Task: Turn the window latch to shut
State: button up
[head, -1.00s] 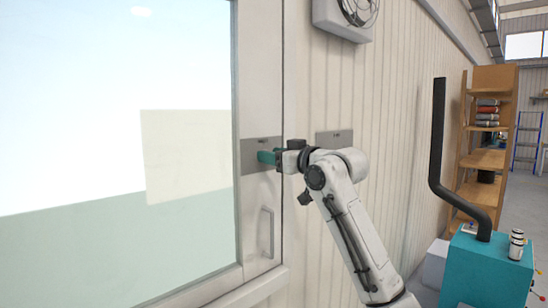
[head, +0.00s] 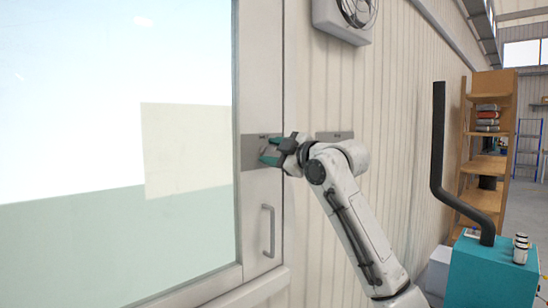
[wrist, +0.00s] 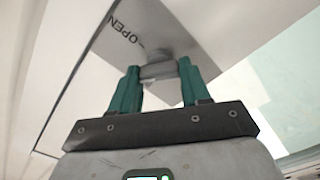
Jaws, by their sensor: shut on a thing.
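The latch's grey plate (head: 248,152) is set on the white window frame (head: 262,70). In the wrist view the plate (wrist: 150,32) bears the word OPEN and a small mark. The grey latch grip (wrist: 158,71) stands out from it between my teal fingertips. My gripper (head: 270,150) is shut on the latch grip, its fingers tilted in the head view. In the head view the gripper mostly hides the latch grip. The wrist view shows both fingers of my gripper (wrist: 159,74) on either side of the grip. Any SHUT marking is out of sight.
A vertical pull handle (head: 268,231) is on the frame below the plate. A second grey plate (head: 335,135) is on the ribbed wall to the right. A teal machine (head: 490,272) with a black pipe (head: 438,150) stands at the right.

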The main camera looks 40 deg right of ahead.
jog(key=n+b, duration=0.1)
jog(key=n, duration=0.3)
jog(key=shift+a, duration=0.1)
jog(key=shift+a+n+b, duration=0.1)
jog(key=shift+n+b, duration=0.4)
jog(key=shift+n, duration=1.1)
jog(key=o, duration=1.1)
jog(key=shift+f, duration=0.1)
jog(key=shift+c, duration=0.2)
jog(key=shift+s, duration=0.1)
jog(key=shift+s, duration=0.3)
jog(key=s+b, duration=0.1)
jog(key=s, duration=0.9)
jog(key=shift+d+b, duration=0.2)
jog(key=shift+b, duration=0.15)
